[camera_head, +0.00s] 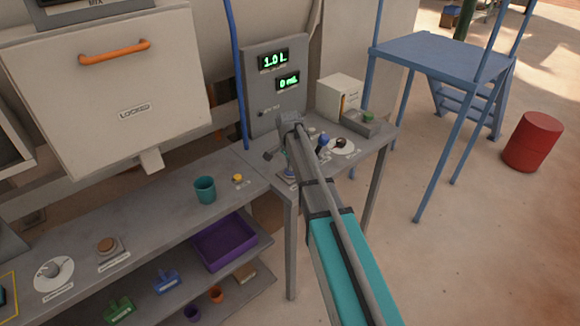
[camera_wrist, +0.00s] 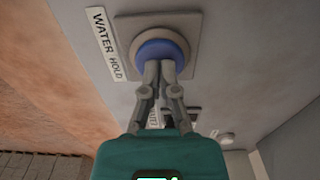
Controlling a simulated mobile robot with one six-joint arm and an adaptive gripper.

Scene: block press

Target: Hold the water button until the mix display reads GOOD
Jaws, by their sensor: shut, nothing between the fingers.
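The water button (camera_wrist: 160,48) is a blue round cap in a grey ring on a square plate in the wrist view. A white label (camera_wrist: 106,44) beside it reads WATER HOLD. My gripper (camera_wrist: 160,72) is shut and empty, its fingertips overlapping the button's lower part. I cannot tell whether they touch it or press it in. In the head view my arm reaches over the right bench, and I cannot make out the water button there. A panel marked MIX (camera_head: 96,3) is cut off at the top edge, so no mix reading shows.
A grey panel (camera_head: 259,98) carries green displays reading 1.0 L (camera_head: 275,61) and 0 mL (camera_head: 288,81). A teal cup (camera_head: 205,189) stands on the left bench. A white box (camera_head: 340,97) and small items crowd the right bench.

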